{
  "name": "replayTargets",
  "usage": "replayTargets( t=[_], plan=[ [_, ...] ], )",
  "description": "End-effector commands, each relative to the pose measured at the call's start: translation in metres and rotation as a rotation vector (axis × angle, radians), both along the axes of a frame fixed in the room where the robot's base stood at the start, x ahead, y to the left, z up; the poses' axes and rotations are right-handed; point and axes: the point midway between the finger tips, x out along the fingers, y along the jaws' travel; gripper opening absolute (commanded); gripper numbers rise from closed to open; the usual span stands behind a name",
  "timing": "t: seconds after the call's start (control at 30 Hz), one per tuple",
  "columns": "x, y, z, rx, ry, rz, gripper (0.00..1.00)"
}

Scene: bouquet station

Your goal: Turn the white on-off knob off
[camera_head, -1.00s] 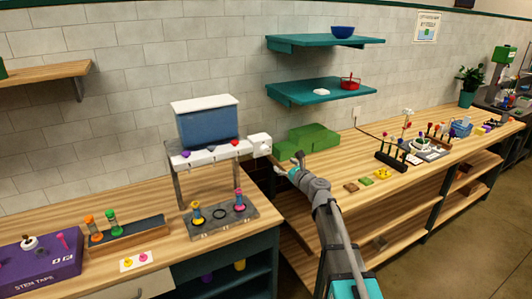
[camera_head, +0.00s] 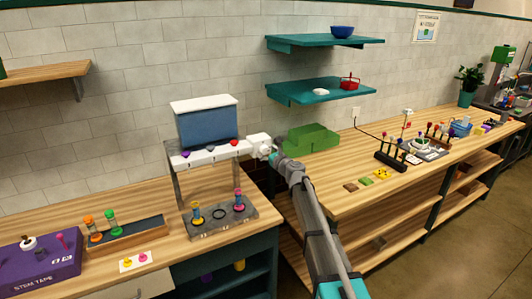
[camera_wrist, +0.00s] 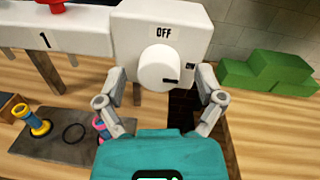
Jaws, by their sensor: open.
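The white knob (camera_wrist: 157,68) is a round dial on the front of a white box (camera_wrist: 190,22). The box is marked OFF above the knob and ON at its right. A short dark mark on the knob's lower right side lies toward the ON label. In the head view the box (camera_head: 259,141) sits at the right end of the white dispenser rail. My gripper (camera_wrist: 162,80) is open and empty, with one finger on each side of the knob. Whether a finger touches it I cannot tell. In the head view my gripper (camera_head: 273,153) is right beside the box.
The white rail (camera_head: 207,154) and blue tank (camera_head: 207,126) stand left of the box. Below is a grey plate (camera_head: 219,218) with yellow and pink holders. Green blocks (camera_head: 312,138) sit on the counter to the right. A teal shelf (camera_head: 318,91) hangs above.

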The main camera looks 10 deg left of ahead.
Motion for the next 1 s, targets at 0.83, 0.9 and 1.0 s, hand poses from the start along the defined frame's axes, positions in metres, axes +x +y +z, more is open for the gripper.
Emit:
replayTargets(
  t=[0.83,0.9,1.0],
  plan=[
    [0.0005,0.0023,0.0001,0.0,0.0,0.002,0.05],
    [0.0005,0.0023,0.0001,-0.003,-0.002,0.002,0.05],
    [0.0006,0.0023,0.0002,-0.011,-0.007,0.002,0.05]
  ],
)
